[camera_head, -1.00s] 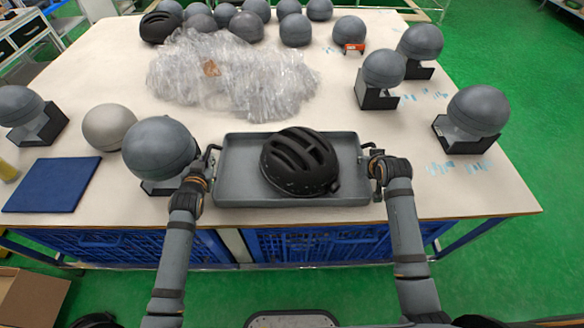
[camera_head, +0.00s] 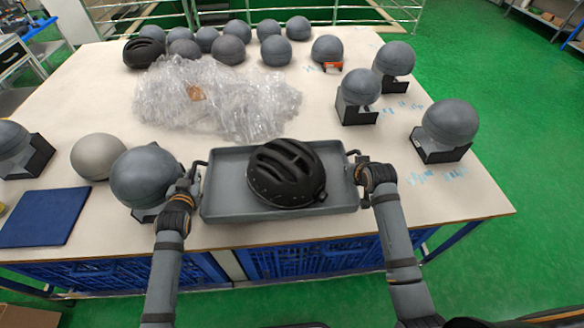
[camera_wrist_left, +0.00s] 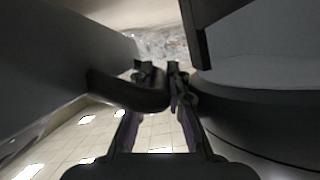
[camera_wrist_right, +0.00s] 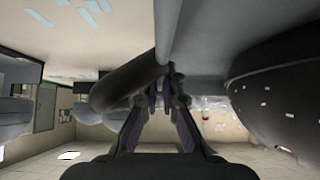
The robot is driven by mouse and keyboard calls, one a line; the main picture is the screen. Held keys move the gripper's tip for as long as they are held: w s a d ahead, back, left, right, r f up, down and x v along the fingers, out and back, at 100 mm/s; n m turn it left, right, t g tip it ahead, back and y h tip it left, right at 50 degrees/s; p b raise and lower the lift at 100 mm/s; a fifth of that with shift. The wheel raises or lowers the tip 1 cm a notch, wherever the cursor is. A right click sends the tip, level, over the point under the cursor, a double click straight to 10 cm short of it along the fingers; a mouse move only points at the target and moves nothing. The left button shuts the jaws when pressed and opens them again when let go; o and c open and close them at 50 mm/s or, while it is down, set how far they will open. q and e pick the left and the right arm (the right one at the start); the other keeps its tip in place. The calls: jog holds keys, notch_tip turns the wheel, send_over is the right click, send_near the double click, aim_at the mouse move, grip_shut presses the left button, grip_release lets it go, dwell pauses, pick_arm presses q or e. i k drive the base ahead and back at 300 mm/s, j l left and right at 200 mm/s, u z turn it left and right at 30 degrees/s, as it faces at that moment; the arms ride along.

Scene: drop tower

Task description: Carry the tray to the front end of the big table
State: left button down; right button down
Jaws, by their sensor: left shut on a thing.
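The grey tray (camera_head: 225,212) is level near the front edge of the big table (camera_head: 110,105), with a black helmet (camera_head: 287,172) in it. My left gripper (camera_head: 187,187) is shut on the tray's left handle, which shows dark and curved in the left wrist view (camera_wrist_left: 128,90). My right gripper (camera_head: 362,172) is at the right handle. In the right wrist view its fingers (camera_wrist_right: 167,92) close around that dark handle (camera_wrist_right: 125,85). I cannot tell whether the tray touches the tabletop.
A grey ball (camera_head: 147,176) on a stand is close beside my left gripper. A blue mat (camera_head: 42,217) lies at front left. Crumpled clear plastic (camera_head: 225,98) lies behind the tray. Several balls stand at the back and right. Table is bare between the tray and the right-hand stands.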

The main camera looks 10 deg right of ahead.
aim_at(360, 44)
jog(key=k, duration=0.5)
jog(key=z, duration=2.65)
jog(key=i+j+z, duration=0.1)
jog(key=i+z, duration=0.15)
jog(key=i, duration=1.75)
jog(key=i+l+u, duration=0.15)
jog(key=i, duration=0.65)
jog(key=i+j+u, duration=0.15)
jog(key=i+u, duration=0.6)
jog(key=u, duration=0.2)
jog(key=i+l+u, duration=0.1)
jog(key=i+u, duration=0.35)
jog(key=i+j+u, duration=0.2)
jog(key=i+u, duration=0.6)
jog(key=i, duration=0.2)
jog(key=i+u, duration=0.4)
jog(key=i, duration=0.15)
jog(key=i+l+u, duration=0.15)
jog(key=i, duration=1.45)
